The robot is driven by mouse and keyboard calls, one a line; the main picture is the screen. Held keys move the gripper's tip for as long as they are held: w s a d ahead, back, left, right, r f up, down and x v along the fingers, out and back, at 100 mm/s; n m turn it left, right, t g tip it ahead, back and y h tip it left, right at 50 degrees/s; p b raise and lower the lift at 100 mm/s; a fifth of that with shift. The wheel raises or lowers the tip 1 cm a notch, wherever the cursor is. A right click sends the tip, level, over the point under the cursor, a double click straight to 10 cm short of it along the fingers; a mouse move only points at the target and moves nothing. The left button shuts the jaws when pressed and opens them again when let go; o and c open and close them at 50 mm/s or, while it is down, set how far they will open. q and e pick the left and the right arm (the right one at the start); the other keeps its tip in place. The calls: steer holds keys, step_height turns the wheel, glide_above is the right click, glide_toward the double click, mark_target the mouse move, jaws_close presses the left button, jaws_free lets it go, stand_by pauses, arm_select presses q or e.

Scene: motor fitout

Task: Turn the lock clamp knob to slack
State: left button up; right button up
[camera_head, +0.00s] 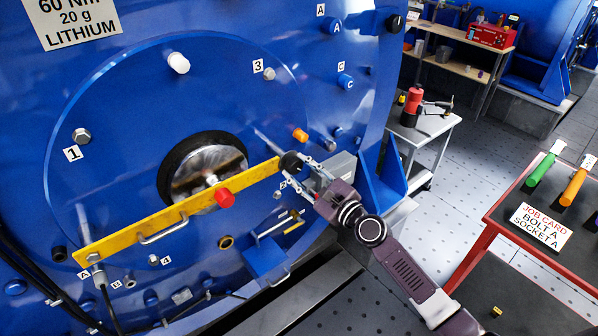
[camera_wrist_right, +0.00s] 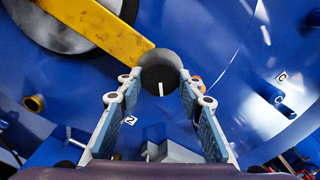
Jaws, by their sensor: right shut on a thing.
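The dark round clamp knob (camera_head: 290,161) sits at the upper right end of the yellow lock bar (camera_head: 130,227), which crosses the motor's round blue cover at a slant. In the right wrist view the knob (camera_wrist_right: 158,68) faces me, with a short white mark at its lower middle pointing nearly straight up and down. My right gripper (camera_head: 297,172) has its fingertips on both sides of the knob and is shut on it. The fingers (camera_wrist_right: 160,80) also show in the wrist view. My left gripper is not in view.
An orange-tipped part (camera_head: 300,135) juts from the cover just above the clamp knob. A blue bracket (camera_head: 267,260) sticks out below. A red-framed bench (camera_head: 490,222) with green and orange handled tools stands at right. Open floor lies between.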

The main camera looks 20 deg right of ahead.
steer(key=n, duration=0.3)
steer(key=shift+n+b, duration=0.4)
steer(key=n, duration=0.3)
steer(key=shift+n+b, duration=0.3)
steer(key=n, duration=0.3)
steer(key=shift+n, duration=0.3)
steer(key=n, duration=0.2)
steer(key=shift+n, duration=0.4)
steer(key=n, duration=0.2)
steer(key=shift+r+n, duration=0.1)
steer(key=shift+n, duration=0.3)
steer(key=n, duration=0.3)
steer(key=shift+n, duration=0.3)
steer(key=n, duration=0.3)
steer(key=shift+p, duration=0.35)
steer(key=shift+n+p, duration=0.35)
steer(key=shift+n, duration=1.75)
